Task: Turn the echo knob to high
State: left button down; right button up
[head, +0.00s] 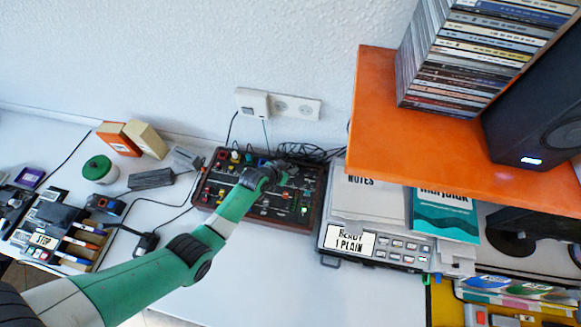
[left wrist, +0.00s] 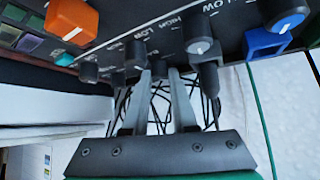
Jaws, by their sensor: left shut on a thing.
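The control box (head: 321,190), dark with a brown rim and many small knobs and switches, lies on the white table in the head view. My left gripper (head: 268,172) reaches down over its back middle part and hides some controls. In the left wrist view, my left gripper's fingers (left wrist: 159,72) are close together at the dark panel, shut on a small control that they mostly hide. Words LOW and HIGH show near it; I cannot read an echo label. A grey-capped knob (left wrist: 199,47) stands just right of the fingers. My right gripper is not in view.
A blue-capped knob (left wrist: 285,17) and an orange knob (left wrist: 72,20) are on the panel. Cables (head: 300,150) lie behind the box. An orange shelf (head: 400,95) overhangs at right, above papers (head: 365,200). Small boxes and devices crowd the left; table in front is clear.

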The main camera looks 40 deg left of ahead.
pick_arm(q)
jog(key=c, duration=1)
grip_release()
jog(key=shift+s+r, duration=0.15)
jog(key=shift+r, duration=0.1)
jog(key=p+v, duration=0.6)
jog(key=v, duration=0.5)
jog(key=shift+o, duration=0.2)
jog(key=shift+s, duration=0.15)
